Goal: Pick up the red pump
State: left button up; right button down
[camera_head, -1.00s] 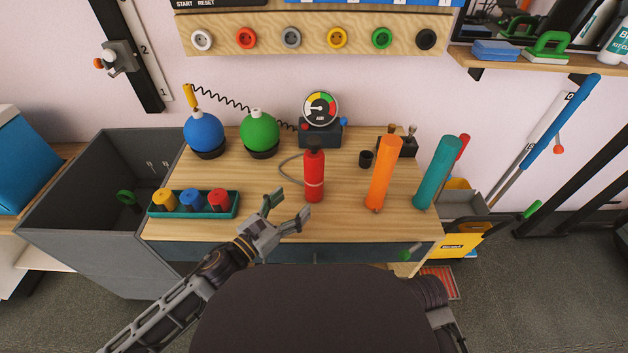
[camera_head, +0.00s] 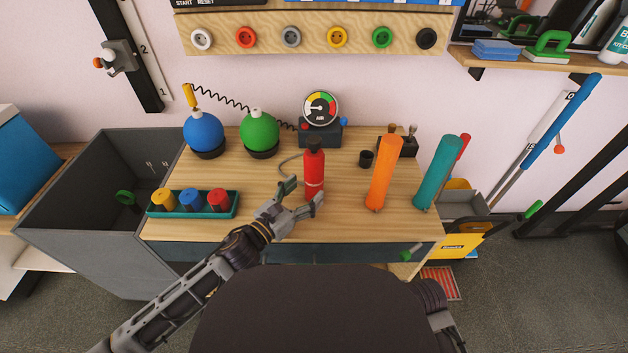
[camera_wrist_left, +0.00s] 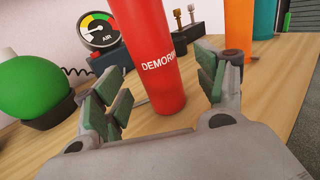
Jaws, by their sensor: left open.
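The red pump (camera_head: 314,176) is a red cylinder with a dark top, standing upright near the middle of the wooden table. It also shows in the left wrist view (camera_wrist_left: 155,65), where white lettering is on its side and its top is cut off. My left gripper (camera_head: 303,194) is open, with its fingers pointing at the pump's lower part. In the left wrist view the pump stands ahead, between the lines of the two green-padded fingers (camera_wrist_left: 160,97). I cannot tell whether a finger touches it. My right gripper is not visible.
An orange cylinder (camera_head: 383,174) and a teal cylinder (camera_head: 437,172) stand to the right. A gauge box (camera_head: 320,134) is behind the pump, with a thin hose. Green (camera_head: 259,130) and blue (camera_head: 204,131) balls and a tray of colored caps (camera_head: 233,207) are to the left.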

aim_at(308, 186)
pick_arm(q)
jog(key=shift+w+d, duration=0.1)
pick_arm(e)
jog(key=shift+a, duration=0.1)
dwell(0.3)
pick_arm(q)
jog(key=shift+w+d+r, duration=0.1)
jog(key=shift+w+d, duration=0.1)
jog(key=shift+w, duration=0.15)
jog(key=shift+b+x, duration=0.45)
jog(key=shift+x, duration=0.55)
jog(key=shift+w+d, duration=0.2)
jog(key=shift+w, duration=0.4)
jog(key=shift+w+d, duration=0.3)
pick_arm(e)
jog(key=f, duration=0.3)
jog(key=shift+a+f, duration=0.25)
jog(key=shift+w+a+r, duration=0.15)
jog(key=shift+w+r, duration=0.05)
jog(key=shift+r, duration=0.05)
